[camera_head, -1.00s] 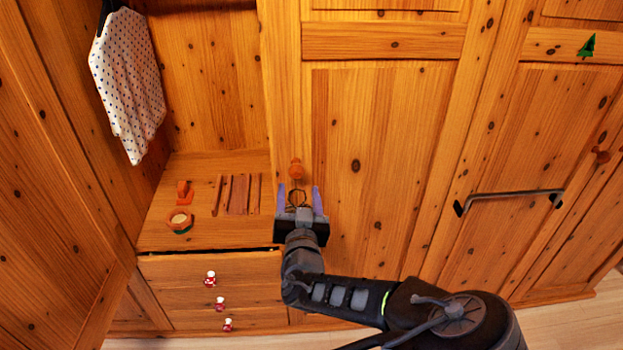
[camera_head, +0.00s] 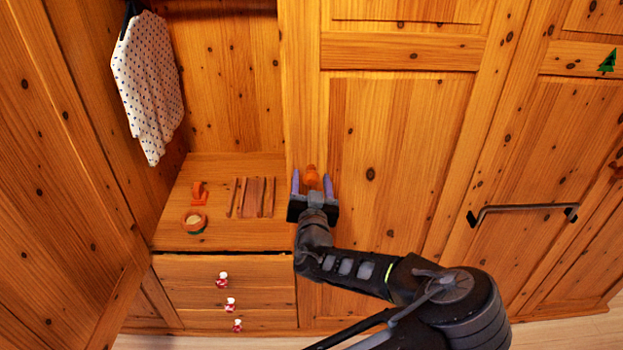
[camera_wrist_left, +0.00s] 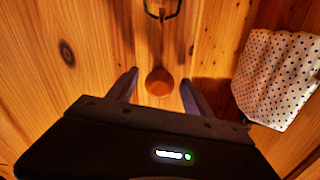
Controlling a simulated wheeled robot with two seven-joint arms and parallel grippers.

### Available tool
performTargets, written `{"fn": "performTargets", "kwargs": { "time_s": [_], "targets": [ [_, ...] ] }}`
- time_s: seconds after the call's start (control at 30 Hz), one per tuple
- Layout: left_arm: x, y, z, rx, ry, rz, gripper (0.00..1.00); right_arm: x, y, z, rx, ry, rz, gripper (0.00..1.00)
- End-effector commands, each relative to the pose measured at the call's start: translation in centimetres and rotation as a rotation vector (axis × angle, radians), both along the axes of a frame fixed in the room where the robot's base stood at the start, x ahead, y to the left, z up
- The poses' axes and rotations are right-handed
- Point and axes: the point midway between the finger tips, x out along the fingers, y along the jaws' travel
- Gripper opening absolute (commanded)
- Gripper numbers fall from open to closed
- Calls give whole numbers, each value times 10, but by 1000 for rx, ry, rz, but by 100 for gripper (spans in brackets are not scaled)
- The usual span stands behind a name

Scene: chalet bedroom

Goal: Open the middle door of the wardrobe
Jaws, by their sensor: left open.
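The middle door (camera_head: 395,190) of the wardrobe is knotty pine and looks shut. Its round orange-brown wooden knob (camera_head: 312,173) sits near the door's left edge. My left gripper (camera_head: 312,183) is open at the knob, with one purple-grey finger on each side of it. In the left wrist view the knob (camera_wrist_left: 159,82) shows between the two spread fingertips (camera_wrist_left: 158,84), with gaps on both sides. A dark metal loop (camera_wrist_left: 162,10) shows at the top of that view, on the wood. I cannot tell whether the fingers touch the knob. My right gripper is not in view.
The left compartment is open, with a dotted white shirt (camera_head: 148,85) hanging and small wooden items (camera_head: 250,197) on its shelf. Drawers (camera_head: 225,285) with red-and-white knobs are below. The right door (camera_head: 525,160) has a dark bar handle (camera_head: 522,208).

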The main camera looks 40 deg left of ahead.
Motion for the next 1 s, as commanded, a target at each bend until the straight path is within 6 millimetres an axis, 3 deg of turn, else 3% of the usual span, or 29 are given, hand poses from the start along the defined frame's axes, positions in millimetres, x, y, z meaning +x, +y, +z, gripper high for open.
{"fn": "performTargets", "kwargs": {
  "time_s": [0.27,1.0],
  "targets": [
    [1,0,0,0,0,-1,58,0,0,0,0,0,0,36],
    [1,0,0,0,0,0,0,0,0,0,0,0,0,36]
  ]
}}
